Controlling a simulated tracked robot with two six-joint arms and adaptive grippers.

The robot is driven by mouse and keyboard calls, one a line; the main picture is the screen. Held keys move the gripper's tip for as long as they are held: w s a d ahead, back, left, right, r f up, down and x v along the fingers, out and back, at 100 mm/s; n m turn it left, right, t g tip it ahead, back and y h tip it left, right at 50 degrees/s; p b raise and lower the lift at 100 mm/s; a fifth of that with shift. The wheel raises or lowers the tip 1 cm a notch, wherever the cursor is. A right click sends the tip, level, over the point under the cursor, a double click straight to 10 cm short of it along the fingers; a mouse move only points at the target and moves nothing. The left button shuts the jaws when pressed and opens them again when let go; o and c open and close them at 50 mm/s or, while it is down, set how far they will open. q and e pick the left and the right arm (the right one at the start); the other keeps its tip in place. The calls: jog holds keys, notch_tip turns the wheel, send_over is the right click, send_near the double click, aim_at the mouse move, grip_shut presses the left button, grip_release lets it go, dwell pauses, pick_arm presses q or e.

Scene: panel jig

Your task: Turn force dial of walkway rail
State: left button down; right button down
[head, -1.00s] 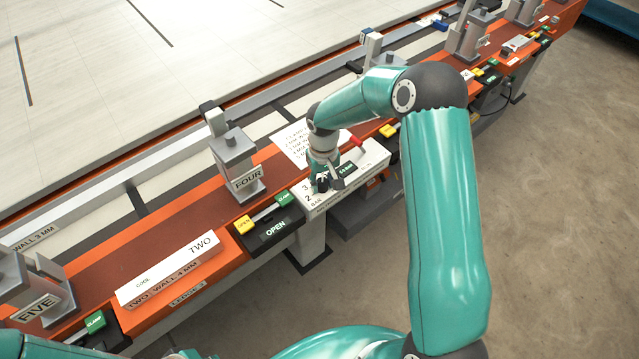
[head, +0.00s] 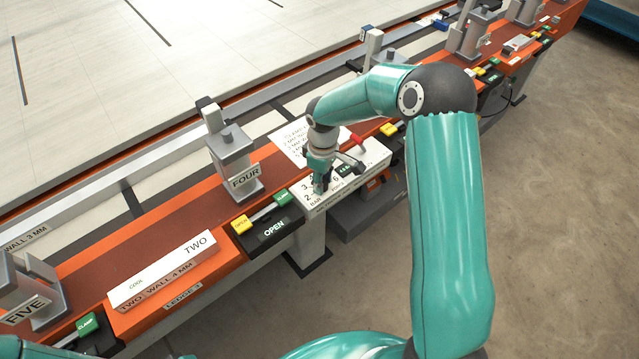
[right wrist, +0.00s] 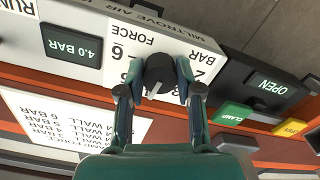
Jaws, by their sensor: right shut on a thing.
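The force dial (right wrist: 160,74) is a black knob on a white control panel (right wrist: 190,43) marked FORCE and BAR. In the right wrist view my right gripper (right wrist: 158,90) has its two fingers on either side of the knob, shut on it. A dark display (right wrist: 72,45) beside it reads 4.0 BAR. In the head view my right gripper (head: 320,184) reaches down onto the same white box (head: 374,160), and it mostly hides the dial there. My left gripper is not in view.
A red handle (head: 357,139) stands at the box's back edge. A printed sheet (head: 293,143) lies behind the box. Left of it are an OPEN display (head: 273,229), yellow and green buttons, and clamp post FOUR (head: 235,165). A white bar marked TWO (head: 165,270) lies farther left.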

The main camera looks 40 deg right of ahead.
jog(key=shift+w+n, duration=0.1)
jog(key=shift+n, duration=0.5)
jog(key=shift+r, duration=0.1)
jog(key=c, duration=0.8)
grip_release()
jog(key=shift+o, duration=0.2)
notch_tip(320, 180, up, 12)
